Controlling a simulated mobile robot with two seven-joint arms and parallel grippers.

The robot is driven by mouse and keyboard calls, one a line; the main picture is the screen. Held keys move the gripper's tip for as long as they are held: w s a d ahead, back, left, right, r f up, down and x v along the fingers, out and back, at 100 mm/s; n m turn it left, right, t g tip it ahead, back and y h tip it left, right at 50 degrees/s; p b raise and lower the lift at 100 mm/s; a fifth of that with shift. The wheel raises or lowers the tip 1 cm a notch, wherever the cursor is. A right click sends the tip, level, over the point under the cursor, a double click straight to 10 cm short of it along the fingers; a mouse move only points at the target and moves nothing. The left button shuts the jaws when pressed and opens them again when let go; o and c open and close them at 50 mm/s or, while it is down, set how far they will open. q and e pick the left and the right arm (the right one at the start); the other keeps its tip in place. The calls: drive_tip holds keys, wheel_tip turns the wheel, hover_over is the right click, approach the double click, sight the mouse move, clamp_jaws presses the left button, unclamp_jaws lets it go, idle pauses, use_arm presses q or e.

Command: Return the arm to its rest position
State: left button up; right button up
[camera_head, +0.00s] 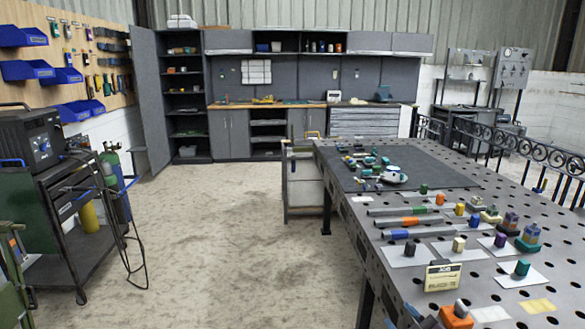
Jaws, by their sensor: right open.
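My right gripper (425,317) shows only in small part at the bottom edge of the head view, low over the near left edge of the metal table (345,208). It is open, and I see nothing between its fingers. Beside it on the table stands an orange block with a grey cylinder on top (457,314). The rest of my right arm is out of the picture. My left gripper is not in view.
The table bears several coloured pegs, bars and white cards; a small sign (442,277) stands near the front. A dark mat (440,172) lies behind with small parts. A black cart (75,205) stands at left. The floor (235,250) between is clear.

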drive_tip(key=s+d+f+m+g+h, duration=0.2)
drive_tip(key=s+f+m, duration=0.2)
drive_tip(key=s+f, duration=0.5)
drive_tip(key=s+d+f+m+g+h, duration=0.3)
drive_tip(key=s+f+m, duration=0.2)
drive_tip(key=s+f, duration=0.5)
drive_tip(key=s, duration=0.3)
drive_tip(key=shift+d+f, duration=0.15)
drive_tip(key=shift+f, duration=0.15)
